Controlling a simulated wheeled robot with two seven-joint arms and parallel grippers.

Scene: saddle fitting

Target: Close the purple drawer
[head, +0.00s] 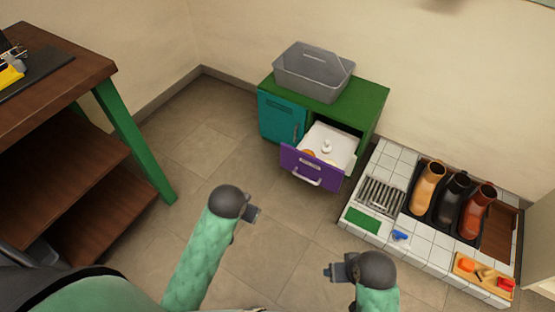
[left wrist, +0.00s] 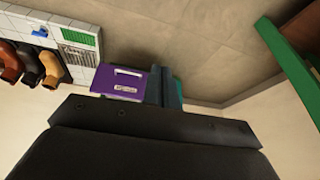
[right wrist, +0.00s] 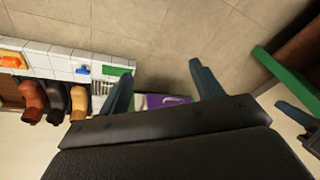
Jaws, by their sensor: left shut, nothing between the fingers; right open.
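The purple drawer (head: 311,170) is pulled out of the green-topped cabinet (head: 365,107). Its front has a light bar handle and a small label, and its white inside holds a white knobbed object and something orange. The drawer front also shows in the left wrist view (left wrist: 121,83) and partly in the right wrist view (right wrist: 166,100). My left gripper (head: 256,214) is shut and empty, in front of the drawer and apart from it. My right gripper (head: 328,272) is open and empty, farther from the drawer, near the tiled platform.
A teal door (head: 281,118) is beside the drawer, and a grey bin (head: 314,73) stands on the cabinet. A white tiled platform (head: 397,157) with several boots is at the right. A wooden workbench (head: 60,75) with green legs is at the left. The floor between is clear.

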